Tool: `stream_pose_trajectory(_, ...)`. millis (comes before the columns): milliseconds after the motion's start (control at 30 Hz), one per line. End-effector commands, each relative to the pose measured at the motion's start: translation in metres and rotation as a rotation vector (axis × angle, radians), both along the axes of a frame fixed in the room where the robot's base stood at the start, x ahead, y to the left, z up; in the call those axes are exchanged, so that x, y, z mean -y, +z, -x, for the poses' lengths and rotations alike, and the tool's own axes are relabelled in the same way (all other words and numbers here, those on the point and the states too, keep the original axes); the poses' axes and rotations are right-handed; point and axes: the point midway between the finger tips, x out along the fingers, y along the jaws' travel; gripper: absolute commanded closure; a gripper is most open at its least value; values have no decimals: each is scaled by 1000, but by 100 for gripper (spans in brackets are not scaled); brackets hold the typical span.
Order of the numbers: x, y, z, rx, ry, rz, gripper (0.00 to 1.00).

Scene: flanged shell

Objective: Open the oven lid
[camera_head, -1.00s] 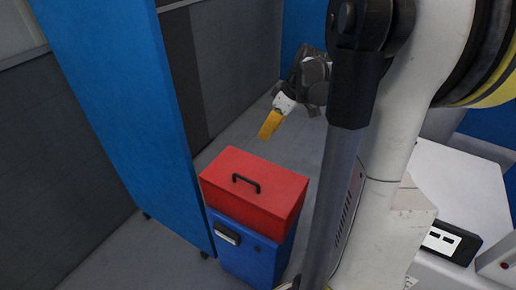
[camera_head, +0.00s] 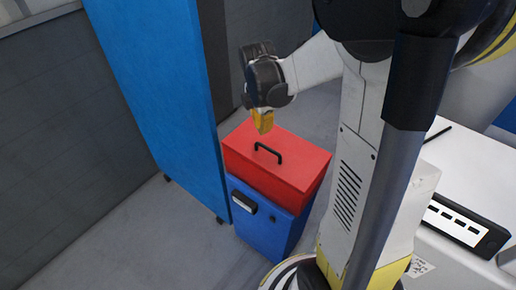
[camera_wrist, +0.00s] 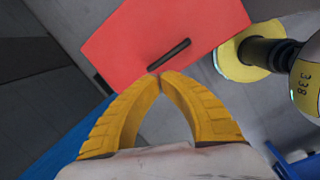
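The oven is a blue box (camera_head: 268,226) on the floor with a red lid (camera_head: 300,172) lying closed on top. A black bar handle (camera_head: 268,151) stands on the lid; it also shows in the wrist view (camera_wrist: 169,55). My gripper (camera_head: 264,130), with yellow fingers, points down over the lid's back left part, behind the handle. In the wrist view my gripper's fingertips (camera_wrist: 159,75) meet just beside one end of the handle, with nothing between them. I cannot tell how high above the lid they are.
A tall blue panel (camera_head: 165,95) stands close to the oven's left side. A black latch-like part (camera_head: 244,202) sits on the oven's front. My own base is close on the right. Grey floor (camera_head: 190,235) is open in front.

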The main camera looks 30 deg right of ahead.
Motion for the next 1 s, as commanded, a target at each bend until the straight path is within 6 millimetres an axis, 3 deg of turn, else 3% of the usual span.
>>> stream_pose_trajectory(33, -15, -9, -4, -22, 123, 55, 100)
stream_pose_trajectory(100, -28, -16, -6, -51, 266, 125, 100)
stream_pose_trajectory(267, -40, -23, -8, -87, 427, 204, 100)
stream_pose_trajectory(433, -35, -41, -10, -90, 437, 211, 100)
stream_pose_trajectory(800, -17, -103, -16, -89, 433, 207, 100)
stream_pose_trajectory(1000, -12, -116, -18, -89, 434, 207, 100)
